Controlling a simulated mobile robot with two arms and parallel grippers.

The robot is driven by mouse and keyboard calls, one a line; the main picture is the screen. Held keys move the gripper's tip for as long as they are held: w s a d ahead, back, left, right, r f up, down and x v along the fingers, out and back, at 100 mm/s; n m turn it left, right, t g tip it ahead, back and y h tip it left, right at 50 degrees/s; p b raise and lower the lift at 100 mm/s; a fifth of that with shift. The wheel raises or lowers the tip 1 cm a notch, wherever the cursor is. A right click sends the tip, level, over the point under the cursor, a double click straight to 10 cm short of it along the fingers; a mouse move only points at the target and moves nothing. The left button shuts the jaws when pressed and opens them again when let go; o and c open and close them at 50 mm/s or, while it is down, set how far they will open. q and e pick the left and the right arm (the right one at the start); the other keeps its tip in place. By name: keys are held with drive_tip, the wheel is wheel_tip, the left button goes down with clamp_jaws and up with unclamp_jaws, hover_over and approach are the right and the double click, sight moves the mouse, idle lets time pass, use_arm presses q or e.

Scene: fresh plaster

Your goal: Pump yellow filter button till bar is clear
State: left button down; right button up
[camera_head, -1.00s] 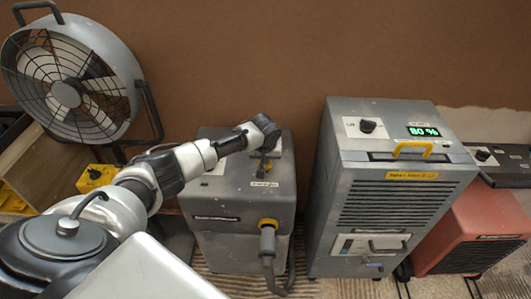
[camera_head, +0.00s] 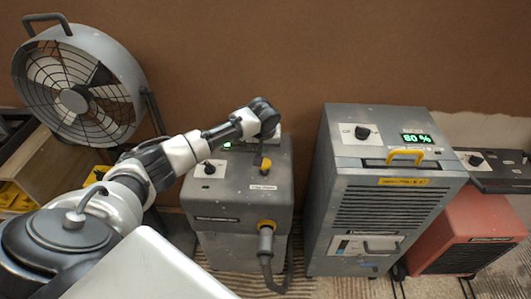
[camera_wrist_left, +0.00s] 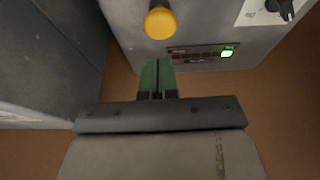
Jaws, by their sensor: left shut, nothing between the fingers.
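The yellow filter button (camera_head: 265,163) is on the top of a grey vacuum-like machine (camera_head: 215,220). In the left wrist view the round button (camera_wrist_left: 160,22) lies beyond my fingertips, with a gap between them. A dark bar (camera_wrist_left: 195,56) on the machine has a bright green lit part at its right end in that view; its other parts look dim. The lit part also shows in the head view, left of my wrist. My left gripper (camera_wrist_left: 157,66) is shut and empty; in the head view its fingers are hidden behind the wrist. My right gripper is not in view.
A black knob (camera_head: 210,168) sits near the button. A grey fan (camera_head: 75,95) stands at the left. A tall dehumidifier (camera_head: 385,215) reading 80 % stands at the right, beside a red machine (camera_head: 475,225). A hose (camera_head: 267,255) hangs at the grey machine's front.

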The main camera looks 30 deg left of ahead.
use_arm(q)
drive_tip(key=v, duration=0.4)
drive_tip(key=shift+r, duration=0.35)
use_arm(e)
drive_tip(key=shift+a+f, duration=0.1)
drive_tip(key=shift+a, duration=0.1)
use_arm(q)
drive_tip(key=shift+d+f, duration=0.1)
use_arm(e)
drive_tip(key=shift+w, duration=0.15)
